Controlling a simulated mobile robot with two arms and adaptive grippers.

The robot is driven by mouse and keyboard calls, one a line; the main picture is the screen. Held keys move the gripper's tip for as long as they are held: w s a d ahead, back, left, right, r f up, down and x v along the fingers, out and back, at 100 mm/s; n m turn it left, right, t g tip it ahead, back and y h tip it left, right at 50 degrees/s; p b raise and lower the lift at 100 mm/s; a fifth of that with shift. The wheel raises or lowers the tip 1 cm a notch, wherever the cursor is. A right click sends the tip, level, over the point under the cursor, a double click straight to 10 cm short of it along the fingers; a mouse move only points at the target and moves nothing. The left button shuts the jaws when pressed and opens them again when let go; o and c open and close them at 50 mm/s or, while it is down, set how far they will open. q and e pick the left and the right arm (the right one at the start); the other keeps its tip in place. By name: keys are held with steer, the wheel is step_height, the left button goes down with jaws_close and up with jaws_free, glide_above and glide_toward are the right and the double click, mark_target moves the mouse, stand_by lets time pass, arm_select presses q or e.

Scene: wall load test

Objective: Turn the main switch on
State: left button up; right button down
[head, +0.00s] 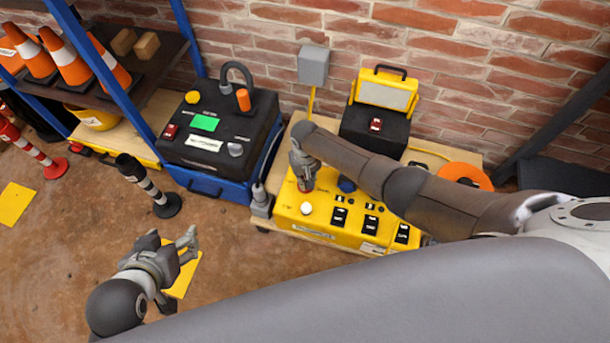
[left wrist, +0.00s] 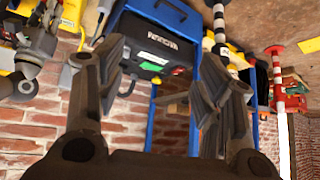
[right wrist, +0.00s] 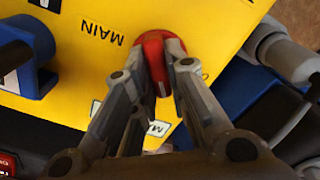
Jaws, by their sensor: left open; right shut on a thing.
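The main switch is a red rotary knob (right wrist: 153,48) on the yellow control box, beside the printed word MAIN in the right wrist view. My right gripper (right wrist: 165,62) is shut on this knob, with a finger on either side. In the head view my right gripper (head: 303,168) reaches down onto the yellow box (head: 285,214), and the knob (head: 306,185) shows just below its fingers. My left gripper (head: 182,250) is open and empty above the floor at the lower left. Its spread fingers also show in the left wrist view (left wrist: 165,85).
A blue knob (head: 347,185), a white button (head: 306,208) and several black switches (head: 371,222) share the box. A black-and-blue unit (head: 222,140) stands left of it. A striped post (head: 150,188) stands on the floor. A yellow-and-black lamp unit (head: 378,125) is behind.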

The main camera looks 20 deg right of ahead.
steer(key=m+p, duration=0.1)
steer(key=m, duration=0.1)
steer(key=shift+r+m, duration=0.1)
steer(key=shift+m, duration=0.3)
steer(key=shift+m+p, duration=0.6)
steer(key=shift+m, duration=0.2)
arm_select(q)
steer(key=s+a+g+y, duration=0.1)
steer(key=s+a+g, duration=0.1)
steer(key=s+g, duration=0.2)
steer(key=shift+s+a+f+p, duration=0.25)
steer(key=shift+s+p, duration=0.15)
steer(key=shift+s, duration=1.35)
arm_select(e)
steer(key=shift+d+m, duration=0.15)
steer(key=shift+m, duration=1.35)
steer(key=c, duration=1.4)
jaws_free()
steer(key=shift+c, duration=0.2)
arm_select(q)
steer(key=shift+d, duration=0.1)
arm_select(e)
step_height(320, 180, up, 12)
